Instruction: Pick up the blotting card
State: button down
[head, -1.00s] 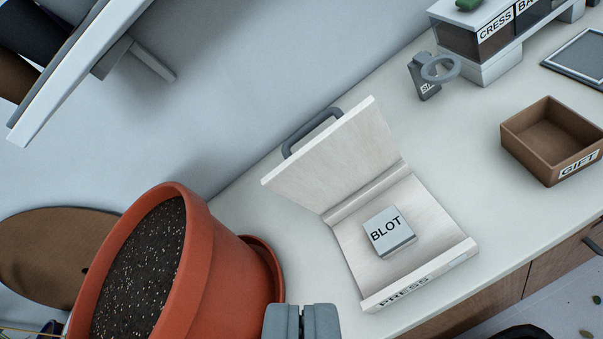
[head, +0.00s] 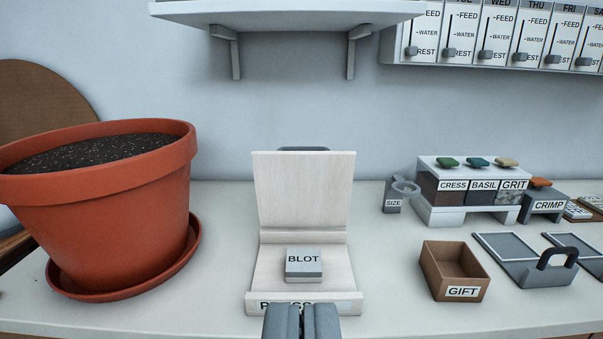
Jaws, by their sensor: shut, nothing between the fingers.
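The blotting card is a small pale block with a grey front edge, marked BLOT (head: 304,262). It lies on the bed of the open wooden press (head: 338,275), near its middle. The press lid stands up behind it, with a dark handle at the top. My gripper (head: 301,308) shows at the bottom centre, its two grey fingers together and empty. In the picture it is just below the card and overlaps the press's front label. It is apart from the card.
A large terracotta pot (head: 105,225) of soil stands on a saucer at left. A brown GIFT box (head: 433,283) and grey trays (head: 510,275) are at right. Seed bins (head: 465,195) stand behind them. A shelf (head: 290,14) hangs above. Bare counter lies on both sides of the press.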

aim_at(300, 262)
jog(key=k+l+u, duration=0.1)
jog(key=l+u, duration=0.2)
jog(key=l, duration=0.2)
jog(key=k+l+u, duration=0.15)
jog(key=l, duration=0.25)
jog(key=k+j+z, duration=0.25)
jog(key=j, duration=0.3)
jog(key=k+j+z, duration=0.2)
jog(key=k+j, duration=0.2)
jog(key=j, duration=0.1)
